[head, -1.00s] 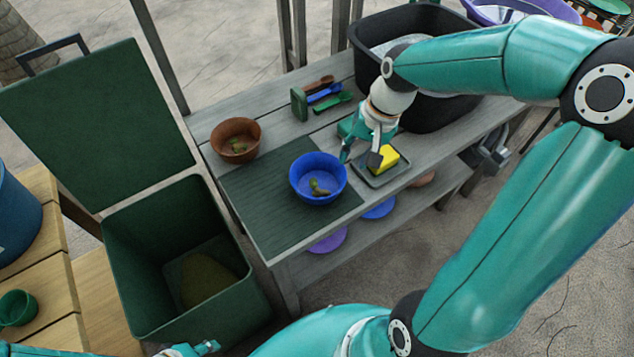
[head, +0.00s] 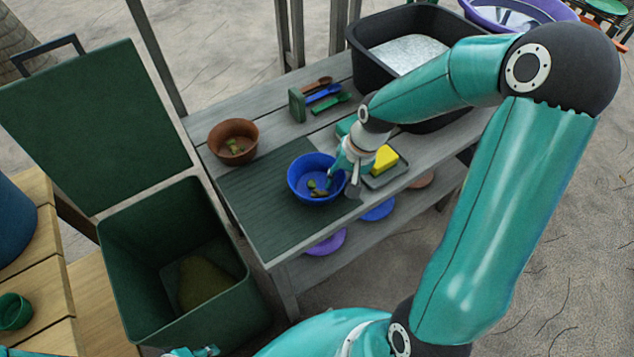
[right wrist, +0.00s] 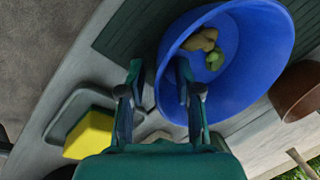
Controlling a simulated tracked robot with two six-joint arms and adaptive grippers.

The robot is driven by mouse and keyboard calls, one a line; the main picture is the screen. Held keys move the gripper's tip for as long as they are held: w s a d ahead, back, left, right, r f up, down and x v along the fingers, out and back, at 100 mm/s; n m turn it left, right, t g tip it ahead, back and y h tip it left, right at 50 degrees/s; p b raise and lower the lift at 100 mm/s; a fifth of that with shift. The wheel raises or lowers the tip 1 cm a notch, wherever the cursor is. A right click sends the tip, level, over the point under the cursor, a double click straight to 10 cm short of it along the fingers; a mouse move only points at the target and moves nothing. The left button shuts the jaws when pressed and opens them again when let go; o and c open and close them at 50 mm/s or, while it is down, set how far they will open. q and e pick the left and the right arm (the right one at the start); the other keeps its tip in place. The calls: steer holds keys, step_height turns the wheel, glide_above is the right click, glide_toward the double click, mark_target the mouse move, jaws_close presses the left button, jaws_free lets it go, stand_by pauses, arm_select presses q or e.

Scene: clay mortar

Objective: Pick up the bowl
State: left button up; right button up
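My right gripper (head: 342,185) is at the bowl's right rim. In the right wrist view its fingers (right wrist: 160,78) are apart, one inside the bowl and one outside, with the rim wall between them. A brown bowl (head: 232,136), also with scraps, stands behind and to the left. A bit of my left gripper (head: 195,351) shows at the bottom edge; its fingers are not clear.
A yellow sponge (head: 385,157) lies on a small tray (head: 392,174) right of the bowl. A holder with spoons (head: 322,95) and a black tub (head: 365,57) stand behind. An open green bin (head: 130,235) is at left. The mat's left part is clear.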

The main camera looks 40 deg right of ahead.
jaws_close()
steer(key=shift+r, duration=0.15)
